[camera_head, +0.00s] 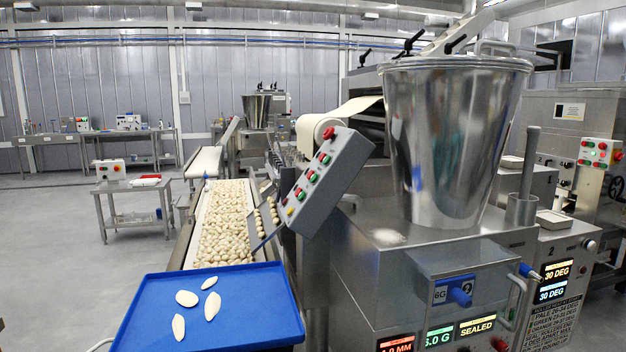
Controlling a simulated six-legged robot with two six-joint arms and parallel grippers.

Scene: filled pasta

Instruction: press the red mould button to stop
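A grey control box (335,185) stands tilted on an arm beside the conveyor, near the middle of the view. It carries a column of red, green and yellow buttons, with a larger red button (328,132) at its top. Red knobs or buttons (481,324) also show low on the front of the steel machine (400,270), partly cut off by the bottom edge. I cannot read a label that tells which red button is the mould button. Neither of my grippers is in view.
A blue tray (265,310) with several pale flat pieces lies at the front. Behind it a conveyor (206,205) is covered in filled pasta. A large steel hopper (455,140) stands on the machine, with lit displays (478,325) below. Open floor lies left.

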